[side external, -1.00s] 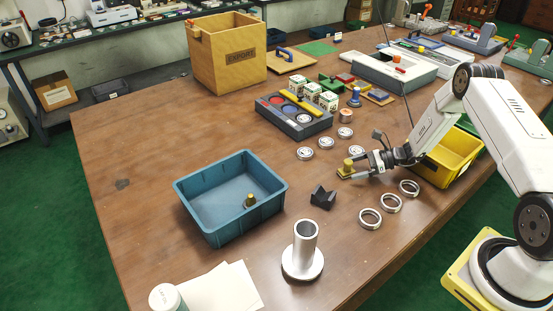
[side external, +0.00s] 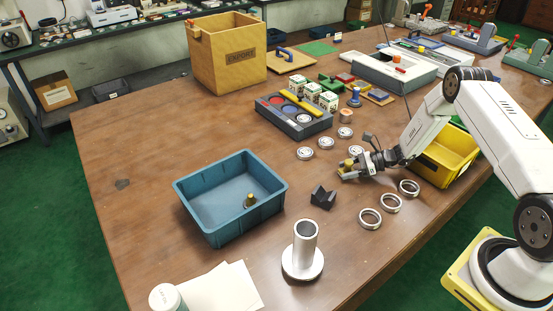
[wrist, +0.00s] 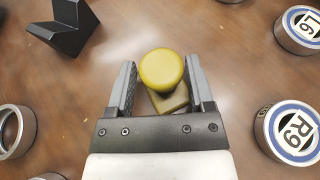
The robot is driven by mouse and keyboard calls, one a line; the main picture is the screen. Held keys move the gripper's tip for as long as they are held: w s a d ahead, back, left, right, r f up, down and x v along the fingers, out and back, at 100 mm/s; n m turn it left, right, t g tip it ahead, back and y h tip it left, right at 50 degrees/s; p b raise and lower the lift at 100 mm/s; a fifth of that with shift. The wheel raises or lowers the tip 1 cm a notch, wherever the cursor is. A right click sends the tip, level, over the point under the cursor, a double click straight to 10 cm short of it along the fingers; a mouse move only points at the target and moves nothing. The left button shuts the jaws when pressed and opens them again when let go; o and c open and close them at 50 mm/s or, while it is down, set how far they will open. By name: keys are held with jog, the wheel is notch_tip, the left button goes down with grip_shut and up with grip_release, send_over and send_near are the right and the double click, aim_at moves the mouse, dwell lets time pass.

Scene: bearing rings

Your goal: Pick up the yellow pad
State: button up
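The yellow pad (wrist: 162,67) has a round yellow knob on a tan, squarish base and stands on the table. It also shows in the side external view (side external: 348,164), partly hidden by my gripper. My gripper (wrist: 161,82) is open, with one finger on each side of the pad. Small gaps show between the pad and the fingers in the wrist view. In the side external view my gripper (side external: 346,171) is low, close to the tabletop. A similar yellow-knobbed piece (side external: 250,201) stands inside the blue bin (side external: 205,230).
A black V-shaped block (side external: 323,197) stands left of my gripper. Several silver rings, such as one ring (side external: 370,219), lie in front, and labelled round pieces (side external: 305,153) lie behind. A yellow bin (side external: 432,172) is to the right. A metal post (side external: 303,262) stands at the front.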

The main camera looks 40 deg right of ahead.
jog(key=shift+f, duration=0.1)
jog(key=c, duration=0.5)
jog(key=shift+o, duration=0.2)
grip_shut()
notch_tip(320, 180, up, 2)
jog(key=s+a+r, duration=0.3)
jog(key=s+r, duration=0.8)
jog(key=s, duration=0.2)
jog(key=shift+s+a, duration=0.25)
jog(key=shift+a, duration=0.05)
